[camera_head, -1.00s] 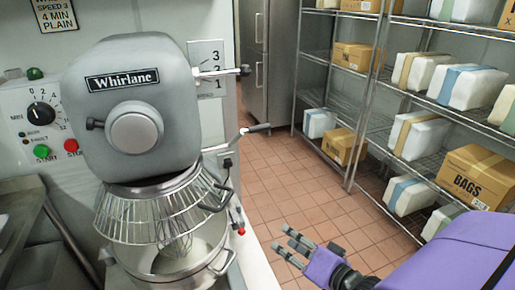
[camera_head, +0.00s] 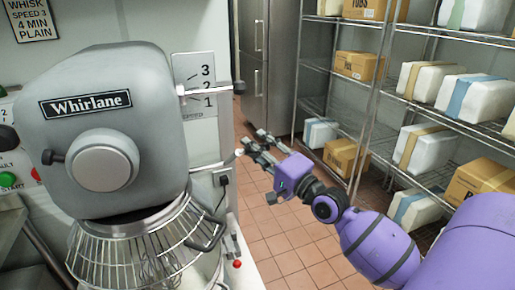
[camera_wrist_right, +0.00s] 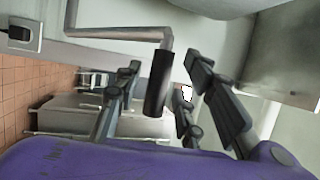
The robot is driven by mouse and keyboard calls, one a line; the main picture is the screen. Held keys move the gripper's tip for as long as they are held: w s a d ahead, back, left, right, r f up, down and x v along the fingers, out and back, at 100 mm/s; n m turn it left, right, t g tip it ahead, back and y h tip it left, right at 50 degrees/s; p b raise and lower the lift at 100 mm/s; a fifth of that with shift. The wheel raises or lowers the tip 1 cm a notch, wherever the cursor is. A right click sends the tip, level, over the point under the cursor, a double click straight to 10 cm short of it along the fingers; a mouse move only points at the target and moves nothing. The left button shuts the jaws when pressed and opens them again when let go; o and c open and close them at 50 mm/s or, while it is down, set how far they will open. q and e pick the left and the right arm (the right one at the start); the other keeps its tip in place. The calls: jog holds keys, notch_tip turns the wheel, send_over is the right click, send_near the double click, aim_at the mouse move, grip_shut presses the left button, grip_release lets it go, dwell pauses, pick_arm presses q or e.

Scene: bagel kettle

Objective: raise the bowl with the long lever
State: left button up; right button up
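The grey Whirlane mixer (camera_head: 110,120) fills the left of the head view. Its bowl (camera_head: 205,274) is mostly hidden below the wire guard (camera_head: 130,255). The long lever (camera_head: 229,160) sticks out from the mixer's right side, its end hidden at my fingers. My right gripper (camera_head: 253,142) is at that end. In the right wrist view, the lever's bent metal rod (camera_wrist_right: 115,33) ends in a black grip (camera_wrist_right: 157,85). The grip lies between the spread fingers of my right gripper (camera_wrist_right: 163,64), with gaps visible on both sides. My left gripper is out of view.
A shorter speed lever (camera_head: 212,90) sits above, beside the numbered plate (camera_head: 195,72). A red knob (camera_head: 237,264) is low by the bowl. Wire shelves with boxes (camera_head: 478,180) stand at right. The tiled floor (camera_head: 290,245) between is clear.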

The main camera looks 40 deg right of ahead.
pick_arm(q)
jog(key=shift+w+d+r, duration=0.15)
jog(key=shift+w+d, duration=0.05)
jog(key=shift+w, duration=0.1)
pick_arm(e)
jog(key=shift+w, duration=0.1)
grip_shut()
jog(key=shift+f, duration=0.15)
